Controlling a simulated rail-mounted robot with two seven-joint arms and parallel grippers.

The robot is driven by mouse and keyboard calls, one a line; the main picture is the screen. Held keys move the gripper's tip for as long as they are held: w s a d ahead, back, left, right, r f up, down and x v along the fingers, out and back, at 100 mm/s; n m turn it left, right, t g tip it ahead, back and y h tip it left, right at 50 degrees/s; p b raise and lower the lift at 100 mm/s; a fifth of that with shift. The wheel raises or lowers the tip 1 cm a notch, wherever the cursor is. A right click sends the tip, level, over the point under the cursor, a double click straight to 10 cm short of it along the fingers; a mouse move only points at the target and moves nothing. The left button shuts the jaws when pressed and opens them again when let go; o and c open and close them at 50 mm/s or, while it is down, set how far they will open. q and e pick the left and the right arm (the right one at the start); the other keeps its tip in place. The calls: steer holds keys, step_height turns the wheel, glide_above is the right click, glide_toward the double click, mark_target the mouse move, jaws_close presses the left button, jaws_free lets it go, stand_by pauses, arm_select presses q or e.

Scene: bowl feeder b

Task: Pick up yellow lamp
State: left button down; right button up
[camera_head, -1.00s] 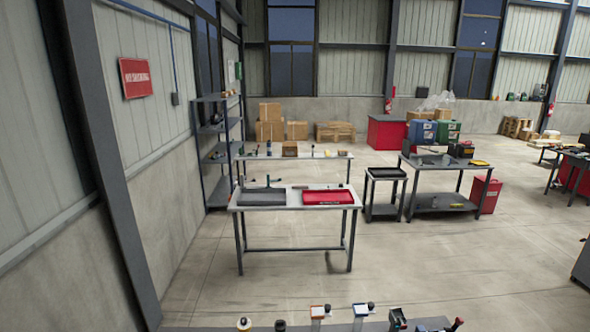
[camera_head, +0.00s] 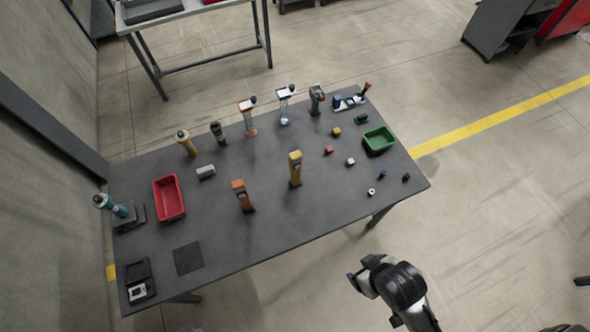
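A yellow upright lamp-like item (camera_head: 295,168) stands near the middle of the dark table (camera_head: 225,245). A similar orange item (camera_head: 242,196) stands to its left and nearer. A yellow cylinder with a dark top (camera_head: 186,142) stands at the table's far left; I cannot tell whether it is also a lamp. My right arm comes in from the bottom right, and its gripper end (camera_head: 358,283) is off the table's near right side, well apart from the yellow item. Its fingers are not clear. My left gripper is not in view.
A red bin (camera_head: 169,198) is at the table's left and a green bin (camera_head: 379,140) at its right. Several tools stand along the far edge. Small blocks lie on the right part. The table's near middle is clear. Another table (camera_head: 190,10) stands beyond.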

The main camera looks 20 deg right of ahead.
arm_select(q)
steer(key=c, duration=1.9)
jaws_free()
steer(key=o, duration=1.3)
